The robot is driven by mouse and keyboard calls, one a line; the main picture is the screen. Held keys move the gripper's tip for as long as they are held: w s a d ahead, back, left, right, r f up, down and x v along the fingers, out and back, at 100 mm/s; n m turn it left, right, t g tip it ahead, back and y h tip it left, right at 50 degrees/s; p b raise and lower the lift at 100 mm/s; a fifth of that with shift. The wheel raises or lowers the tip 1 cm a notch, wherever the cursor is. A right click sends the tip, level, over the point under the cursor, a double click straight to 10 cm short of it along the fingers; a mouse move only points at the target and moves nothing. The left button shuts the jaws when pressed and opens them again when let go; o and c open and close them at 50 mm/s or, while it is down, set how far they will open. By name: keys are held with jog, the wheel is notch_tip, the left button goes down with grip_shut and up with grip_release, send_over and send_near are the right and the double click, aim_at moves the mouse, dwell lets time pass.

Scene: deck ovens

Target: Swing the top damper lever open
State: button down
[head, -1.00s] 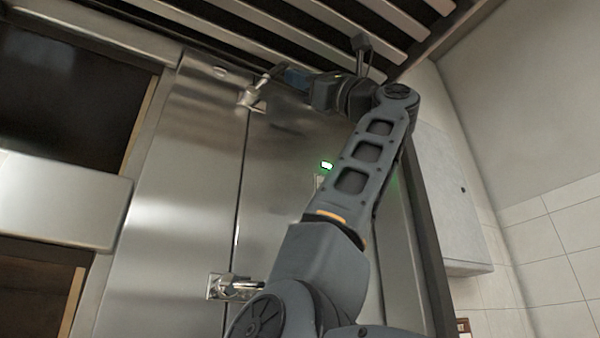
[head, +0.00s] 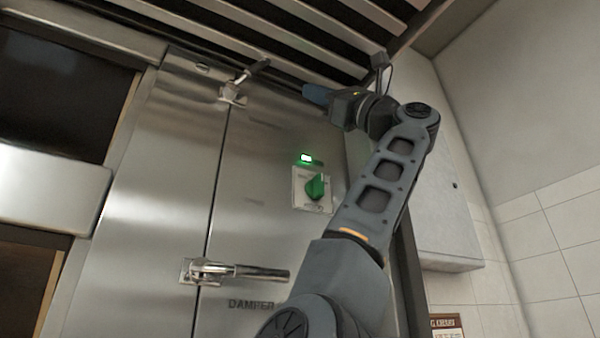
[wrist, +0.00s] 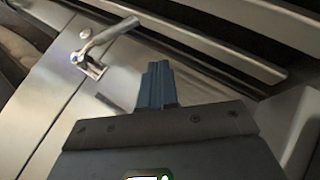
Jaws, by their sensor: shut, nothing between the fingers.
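The top damper lever (head: 243,82) is a metal handle on a small bracket at the top of the steel panel, over the seam. It slants up and to the right in the head view. It also shows in the wrist view (wrist: 104,38), at the upper left of my fingers. My gripper (head: 307,93) is to the right of the lever, apart from it. Its blue fingers are together and empty in the wrist view (wrist: 157,70). A lower lever (head: 240,271) lies nearly level across the seam, above the word DAMPER.
A green rotary switch (head: 316,187) sits on a plate below a lit green lamp (head: 306,158). Slatted vents (head: 290,35) run close above the top lever. A grey wall box (head: 440,205) stands right of my arm. Oven openings are at the left.

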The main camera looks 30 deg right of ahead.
jog(key=shift+s+d+f+b, duration=0.3)
jog(key=shift+s+d+f, duration=0.25)
jog(key=shift+s+d, duration=0.25)
jog(key=shift+s+d+f+b, duration=0.3)
jog(key=shift+s+d+f, duration=0.25)
jog(key=shift+d, duration=0.35)
